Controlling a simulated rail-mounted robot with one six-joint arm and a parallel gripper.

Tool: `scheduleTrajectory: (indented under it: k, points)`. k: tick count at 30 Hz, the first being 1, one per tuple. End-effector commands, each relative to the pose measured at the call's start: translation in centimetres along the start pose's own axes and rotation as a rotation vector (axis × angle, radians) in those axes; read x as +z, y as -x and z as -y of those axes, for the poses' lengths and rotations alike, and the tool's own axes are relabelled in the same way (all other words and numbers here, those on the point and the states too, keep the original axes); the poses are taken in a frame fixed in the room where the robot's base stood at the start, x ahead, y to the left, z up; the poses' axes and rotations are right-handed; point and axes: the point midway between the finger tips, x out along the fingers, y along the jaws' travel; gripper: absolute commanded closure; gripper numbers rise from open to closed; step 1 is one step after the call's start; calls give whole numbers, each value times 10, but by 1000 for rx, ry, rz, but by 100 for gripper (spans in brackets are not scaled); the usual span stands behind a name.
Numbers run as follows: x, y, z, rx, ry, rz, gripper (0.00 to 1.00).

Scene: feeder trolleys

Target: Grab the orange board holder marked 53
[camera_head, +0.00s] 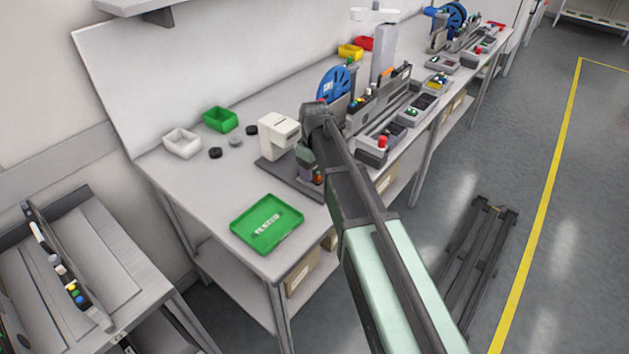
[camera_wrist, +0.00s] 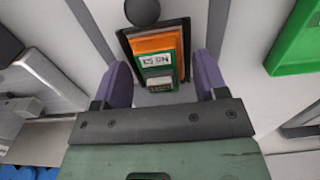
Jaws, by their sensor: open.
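The orange board holder (camera_wrist: 158,44) sits in a dark-edged stand in the wrist view. A green board with a white label and a pale block covers its lower part. The label's marking is too small to read surely. My gripper (camera_wrist: 162,72) is open, its two purple fingers on either side of the holder with a gap to each. In the head view, my gripper (camera_head: 310,168) is low over the workbench beside a white device, and only a bit of orange (camera_head: 318,179) shows beside it.
The white device (camera_head: 278,135) stands just left of my gripper. A green tray (camera_head: 266,224) lies at the bench's front. A blue reel (camera_head: 334,84) and a feeder unit with a red button (camera_head: 382,143) stand to the right. A trolley (camera_head: 95,262) is at lower left.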

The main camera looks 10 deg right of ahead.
Motion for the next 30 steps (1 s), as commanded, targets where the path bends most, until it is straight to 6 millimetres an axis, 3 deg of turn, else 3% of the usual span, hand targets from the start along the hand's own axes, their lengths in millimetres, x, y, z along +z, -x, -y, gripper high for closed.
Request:
scheduleTrajectory:
  k: [4, 15, 23, 30]
  points:
    - [0, 3, 0, 0, 0, 0, 36]
    - [0, 3, 0, 0, 0, 0, 92]
    - [0, 5, 0, 0, 0, 0, 93]
    - [0, 29, 0, 0, 0, 0, 93]
